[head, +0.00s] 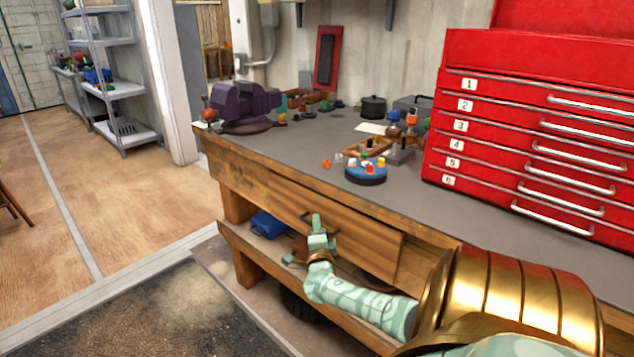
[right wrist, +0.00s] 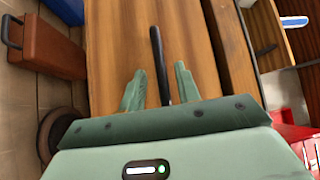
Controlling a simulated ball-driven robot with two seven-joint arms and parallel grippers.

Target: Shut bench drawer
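The wooden bench drawer (head: 345,232) is in the bench's front, with a dark bar handle (head: 307,216). How far it stands out from the bench is hard to tell. In the right wrist view the drawer front (right wrist: 115,50) fills the middle, and the black handle (right wrist: 157,50) runs between my fingers. My right gripper (head: 318,228) is at the drawer front by the handle. In the right wrist view its fingers (right wrist: 160,80) are open, one on each side of the handle, with a visible gap to it. My left gripper is not in view.
The workbench top (head: 315,150) carries a purple vise (head: 245,105), a blue round holder (head: 366,173) and a red tool chest (head: 530,125). A lower shelf (head: 262,262) holds a blue item (head: 268,225) and a brown box (right wrist: 48,45).

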